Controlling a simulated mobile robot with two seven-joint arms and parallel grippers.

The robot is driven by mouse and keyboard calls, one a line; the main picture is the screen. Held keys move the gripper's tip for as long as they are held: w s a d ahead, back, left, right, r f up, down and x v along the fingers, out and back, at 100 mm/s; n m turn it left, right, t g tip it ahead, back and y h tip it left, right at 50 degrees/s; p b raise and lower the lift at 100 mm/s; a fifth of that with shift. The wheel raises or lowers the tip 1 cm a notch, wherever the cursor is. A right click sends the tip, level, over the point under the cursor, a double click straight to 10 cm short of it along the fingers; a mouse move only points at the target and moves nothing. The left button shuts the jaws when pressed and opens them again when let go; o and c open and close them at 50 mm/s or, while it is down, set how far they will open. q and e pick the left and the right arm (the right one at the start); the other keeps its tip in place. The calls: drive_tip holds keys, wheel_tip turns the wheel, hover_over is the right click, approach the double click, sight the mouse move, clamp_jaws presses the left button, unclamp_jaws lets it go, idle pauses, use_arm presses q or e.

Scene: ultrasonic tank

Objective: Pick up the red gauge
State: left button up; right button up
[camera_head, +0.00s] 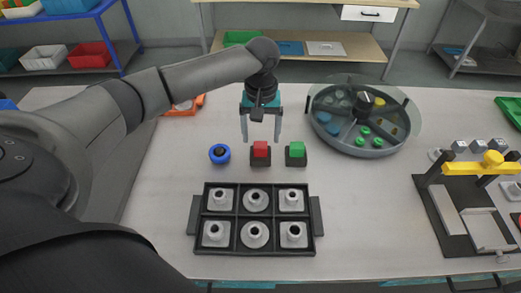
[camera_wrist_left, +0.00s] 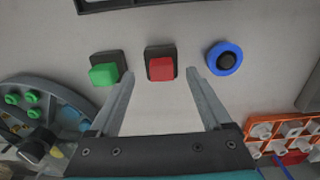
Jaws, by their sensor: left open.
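The red gauge (camera_head: 261,149) is a red block on a dark square base, standing on the table in front of my left gripper. It also shows in the left wrist view (camera_wrist_left: 161,68), between the lines of the two fingers and beyond their tips. My left gripper (camera_head: 261,138) is open and empty, with its fingers pointing down just behind and above the red gauge. In the left wrist view its fingertips (camera_wrist_left: 159,72) are apart. My right gripper is not in view.
A green block (camera_head: 297,149) stands close right of the red one, and a blue ring (camera_head: 219,153) lies close left. A black tray (camera_head: 230,240) of grey parts lies in front. A round glass-covered tank (camera_head: 345,145) stands behind right, a yellow-barred fixture (camera_head: 449,170) far right.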

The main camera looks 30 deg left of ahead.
sight(260, 146)
use_arm(q)
drive_tip(key=shift+w+a+f+b, duration=0.1)
drive_tip(key=shift+f+b, duration=0.05)
drive_tip(key=shift+f, duration=0.9)
drive_tip(key=shift+w+a+f+b, duration=0.1)
drive_tip(key=shift+w+f+b, duration=0.1)
drive_tip(key=shift+f, duration=0.85)
drive_tip(key=shift+w+a+f+b, duration=0.1)
drive_tip(key=shift+f+b, duration=0.05)
drive_tip(key=shift+f, duration=0.9)
drive_tip(key=shift+s, duration=0.1)
clamp_jaws()
